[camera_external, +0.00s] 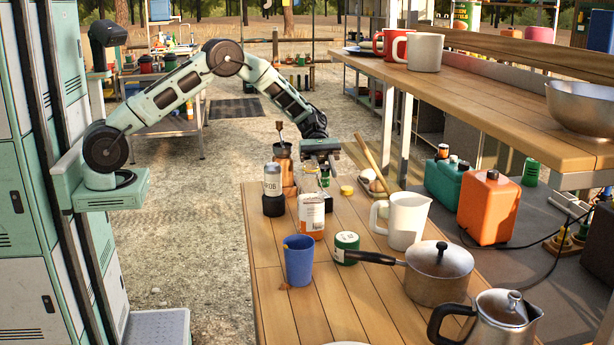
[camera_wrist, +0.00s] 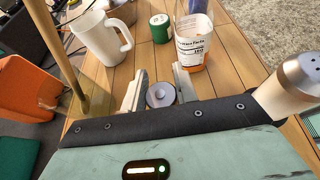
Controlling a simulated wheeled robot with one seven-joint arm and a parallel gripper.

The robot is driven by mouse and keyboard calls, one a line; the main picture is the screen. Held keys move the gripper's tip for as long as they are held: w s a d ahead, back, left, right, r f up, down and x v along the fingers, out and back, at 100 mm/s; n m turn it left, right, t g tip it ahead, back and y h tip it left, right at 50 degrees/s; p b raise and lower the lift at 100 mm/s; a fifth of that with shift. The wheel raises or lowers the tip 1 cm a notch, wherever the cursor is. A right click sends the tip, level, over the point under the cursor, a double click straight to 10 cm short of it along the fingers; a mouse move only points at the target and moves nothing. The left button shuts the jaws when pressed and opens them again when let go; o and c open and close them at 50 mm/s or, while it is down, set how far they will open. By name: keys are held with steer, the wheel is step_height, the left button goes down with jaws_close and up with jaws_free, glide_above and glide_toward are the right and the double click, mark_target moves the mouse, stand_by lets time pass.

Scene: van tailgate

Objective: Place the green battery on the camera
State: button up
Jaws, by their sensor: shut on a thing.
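My gripper (camera_external: 322,160) is over the far end of the wooden bench, just behind a clear jar with an orange-and-white label. In the wrist view, its two pale fingers (camera_wrist: 160,90) are closed around a round grey end with a raised centre (camera_wrist: 160,96), which looks like the end of the battery. I cannot make out a camera in either view.
The labelled jar (camera_external: 311,214), a shaker (camera_external: 272,182), a blue cup (camera_external: 299,260), a green tin (camera_external: 346,247), a white jug (camera_external: 407,220) and a lidded saucepan (camera_external: 438,272) crowd the bench (camera_external: 266,272). A raised wooden shelf (camera_external: 470,100) stands at right.

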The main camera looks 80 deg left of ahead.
step_height(320, 180, down, 3)
steer(key=shift+r, duration=0.2)
steer(key=o, duration=1.1)
steer(key=shift+c, duration=0.2)
steer(key=v, duration=1.2)
steer(key=shift+b, duration=0.3)
